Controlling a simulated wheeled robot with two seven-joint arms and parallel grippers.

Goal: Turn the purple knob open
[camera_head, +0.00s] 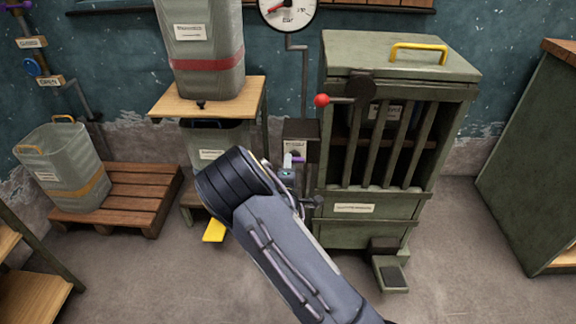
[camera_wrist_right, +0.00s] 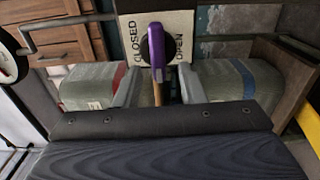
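The purple knob (camera_wrist_right: 156,48) sits on a dark disc on a pale plate (camera_wrist_right: 134,22) marked CLOSED and OPEN, at the top middle of the right wrist view. The lettering runs sideways there, with the knob between the two words. My right gripper (camera_wrist_right: 161,72) has its two grey fingers apart, one on each side of the knob's lower end, with gaps showing. In the head view the right gripper (camera_head: 290,168) is at the small wall box, and only a bit of purple (camera_head: 298,159) shows; my arm hides much there. My left gripper is not in view.
A green slatted cabinet (camera_head: 340,210) with a red-ball lever (camera_head: 322,100) stands close right of my gripper. A wooden stand (camera_head: 165,104) with a grey bin (camera_head: 205,45) is to the left. A pallet (camera_head: 140,190) lies farther left. A gauge (camera_head: 287,12) hangs above.

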